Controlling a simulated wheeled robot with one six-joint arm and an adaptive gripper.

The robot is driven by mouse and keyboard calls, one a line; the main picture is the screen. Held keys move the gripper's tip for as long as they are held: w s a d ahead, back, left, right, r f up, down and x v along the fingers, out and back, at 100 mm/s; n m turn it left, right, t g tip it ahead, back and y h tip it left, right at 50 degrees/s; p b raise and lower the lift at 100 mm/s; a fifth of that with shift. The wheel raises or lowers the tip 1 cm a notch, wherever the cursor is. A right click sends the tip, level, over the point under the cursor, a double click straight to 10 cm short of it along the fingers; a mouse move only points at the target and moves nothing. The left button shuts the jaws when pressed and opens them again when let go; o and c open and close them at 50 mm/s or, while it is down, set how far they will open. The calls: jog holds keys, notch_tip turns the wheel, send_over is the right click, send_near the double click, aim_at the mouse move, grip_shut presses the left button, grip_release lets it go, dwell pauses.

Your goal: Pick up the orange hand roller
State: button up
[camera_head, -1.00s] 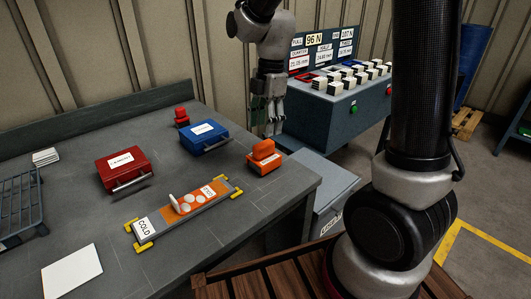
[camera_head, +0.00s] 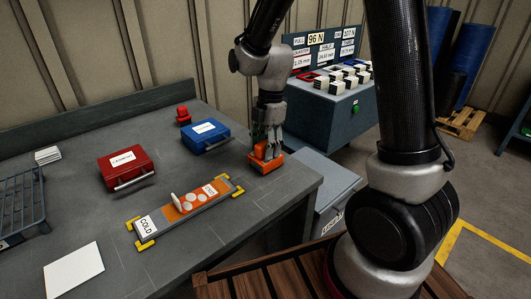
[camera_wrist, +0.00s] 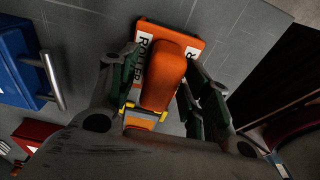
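The orange hand roller (camera_head: 266,163) stands on the grey bench near its right edge. In the wrist view the roller (camera_wrist: 165,72) shows its rounded orange grip and a base with "ROLLER" labels on both sides. My gripper (camera_head: 266,148) is down over the roller from above. In the wrist view my gripper (camera_wrist: 160,85) has its fingers on either side of the orange grip, with a small gap visible, so it looks open around it. The fingertips are partly hidden, and I cannot tell whether they touch the grip.
A blue case (camera_head: 205,137) and a red case (camera_head: 126,168) lie to the left on the bench. A red button (camera_head: 183,117) stands behind. The testing machine (camera_head: 328,115) stands beyond the bench.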

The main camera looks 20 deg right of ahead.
grip_shut()
jog(key=shift+r, duration=0.1)
notch_tip(320, 180, up, 10)
jog(key=shift+f, duration=0.1)
jog(key=shift+c, duration=1.5)
grip_release()
jog(key=c, duration=0.4)
